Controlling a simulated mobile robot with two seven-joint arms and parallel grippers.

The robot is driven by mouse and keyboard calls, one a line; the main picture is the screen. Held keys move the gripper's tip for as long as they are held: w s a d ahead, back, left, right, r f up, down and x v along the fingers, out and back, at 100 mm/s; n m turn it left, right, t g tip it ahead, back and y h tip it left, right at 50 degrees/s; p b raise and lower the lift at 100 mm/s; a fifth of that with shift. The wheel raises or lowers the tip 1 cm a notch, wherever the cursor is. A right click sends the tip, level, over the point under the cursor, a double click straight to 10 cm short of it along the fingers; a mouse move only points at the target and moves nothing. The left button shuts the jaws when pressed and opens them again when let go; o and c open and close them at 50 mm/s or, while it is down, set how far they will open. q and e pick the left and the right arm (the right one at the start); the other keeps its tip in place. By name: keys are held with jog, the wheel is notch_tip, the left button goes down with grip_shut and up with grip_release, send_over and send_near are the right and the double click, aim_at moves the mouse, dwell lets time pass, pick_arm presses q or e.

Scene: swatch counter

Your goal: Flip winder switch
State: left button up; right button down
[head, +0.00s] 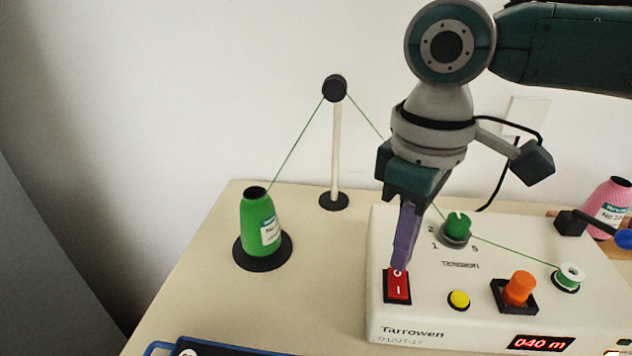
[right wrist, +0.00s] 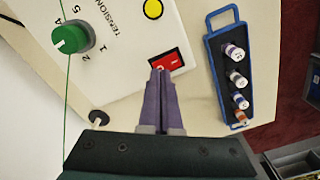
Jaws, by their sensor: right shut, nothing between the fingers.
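The winder (head: 400,326) is a white box marked Tarrowen on the table. Its red rocker switch (head: 397,288), marked 0 and I in a black frame, sits at the box's left end. It also shows in the right wrist view (right wrist: 170,63). My right gripper (head: 399,266) is shut and empty, with purple fingers pointing down. Its tips are at the switch's 0 end and overlap it in both views; I cannot tell whether they touch it. My left gripper is not in view.
The winder also carries a green tension knob (head: 457,227), a yellow button (head: 459,299), an orange knob (head: 519,288) and a small spool (head: 569,276). Green thread runs from a green cone (head: 259,226) over a post (head: 336,150). A blue-edged tray (right wrist: 213,75) holds several small spools.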

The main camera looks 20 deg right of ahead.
jog(key=shift+f+b, duration=0.35)
jog(key=shift+f, duration=0.3)
dwell(0.8)
jog(key=shift+f, duration=0.3)
notch_tip(320, 180, up, 7)
jog(key=p, duration=0.8)
jog(key=shift+r+p, duration=0.1)
jog(key=shift+p, duration=0.25)
jog(key=shift+a, duration=0.1)
